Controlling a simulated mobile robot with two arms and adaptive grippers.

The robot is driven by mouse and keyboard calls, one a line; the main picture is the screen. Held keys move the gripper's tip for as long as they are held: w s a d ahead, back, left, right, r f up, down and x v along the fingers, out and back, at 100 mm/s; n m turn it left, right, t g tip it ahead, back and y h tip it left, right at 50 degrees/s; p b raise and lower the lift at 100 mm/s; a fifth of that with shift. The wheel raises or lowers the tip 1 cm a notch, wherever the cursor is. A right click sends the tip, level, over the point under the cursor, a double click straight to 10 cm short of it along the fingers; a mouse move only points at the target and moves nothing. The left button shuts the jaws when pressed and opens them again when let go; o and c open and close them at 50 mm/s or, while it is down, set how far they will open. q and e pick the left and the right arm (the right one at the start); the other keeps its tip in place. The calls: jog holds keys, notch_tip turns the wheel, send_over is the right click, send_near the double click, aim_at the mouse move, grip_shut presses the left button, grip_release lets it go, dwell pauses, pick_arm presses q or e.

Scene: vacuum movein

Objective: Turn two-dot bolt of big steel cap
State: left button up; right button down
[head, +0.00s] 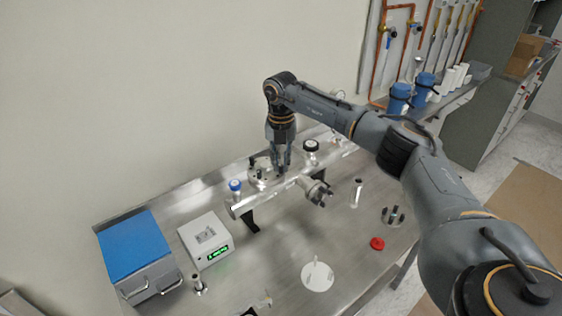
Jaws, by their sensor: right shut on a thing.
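A steel vacuum pipe (245,204) lies across the steel bench on dark supports. A big steel cap (257,172) with upright bolts sits on top of the pipe, partly hidden by my gripper. My right gripper (282,168) points straight down at the right side of this cap, its fingers shut on a bolt there. The held bolt is hidden between the fingers, and the dots on the bolts are too small to read. My left gripper is out of the picture.
A blue-knobbed valve (235,186) and a black-knobbed valve (311,147) flank the cap. A bolted side port (318,192) faces the front. A white meter (207,240), blue-lidded box (137,245), red ring (377,243) and white disc (317,277) lie around on the bench.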

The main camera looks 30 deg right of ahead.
aim_at(281, 164)
jog(key=shift+r, duration=0.1)
jog(key=c, duration=1.6)
grip_release()
jog(key=shift+c, duration=0.2)
notch_tip(281, 164, up, 12)
